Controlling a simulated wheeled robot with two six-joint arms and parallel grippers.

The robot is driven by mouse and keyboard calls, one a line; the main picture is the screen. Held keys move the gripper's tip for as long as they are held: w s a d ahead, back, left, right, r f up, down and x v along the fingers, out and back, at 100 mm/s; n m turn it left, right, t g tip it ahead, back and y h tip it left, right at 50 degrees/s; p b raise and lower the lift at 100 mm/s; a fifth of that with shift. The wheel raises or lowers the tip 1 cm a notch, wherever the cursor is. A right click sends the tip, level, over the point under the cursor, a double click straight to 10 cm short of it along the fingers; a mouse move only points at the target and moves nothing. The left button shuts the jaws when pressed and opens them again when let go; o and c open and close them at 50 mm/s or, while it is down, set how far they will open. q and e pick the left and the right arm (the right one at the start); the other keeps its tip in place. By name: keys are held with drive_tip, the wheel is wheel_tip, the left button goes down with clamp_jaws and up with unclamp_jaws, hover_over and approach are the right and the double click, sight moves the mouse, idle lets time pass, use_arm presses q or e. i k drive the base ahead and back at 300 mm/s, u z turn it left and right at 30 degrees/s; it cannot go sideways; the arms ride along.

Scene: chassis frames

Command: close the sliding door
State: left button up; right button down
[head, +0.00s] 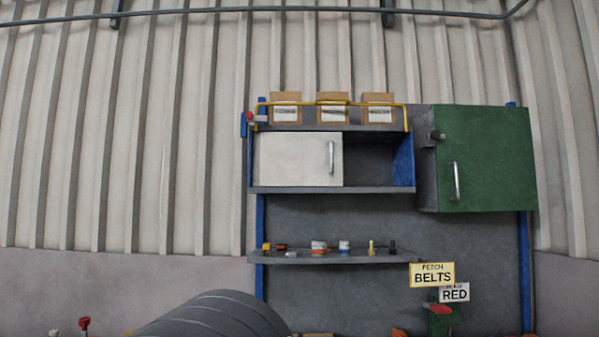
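The white sliding door (292,159) sits in the upper cabinet (414,163) on the wall unit. It covers the left part of the cabinet front. A vertical metal handle (331,157) is near its right edge. The right part of the cabinet is open and shows a dark grey inside with nothing visible in it. Neither of my grippers shows in the head view.
A green cabinet (490,155) with a handle is shut at the right. Several cartons (333,112) stand on top behind a yellow rail. A shelf (330,258) with small items is below. A large grey rounded shape (215,318) fills the lower left foreground.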

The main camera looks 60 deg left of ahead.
sight(287, 158)
drive_tip(key=u, duration=0.7)
drive_tip(key=i, duration=0.75)
drive_tip(key=u, duration=0.9)
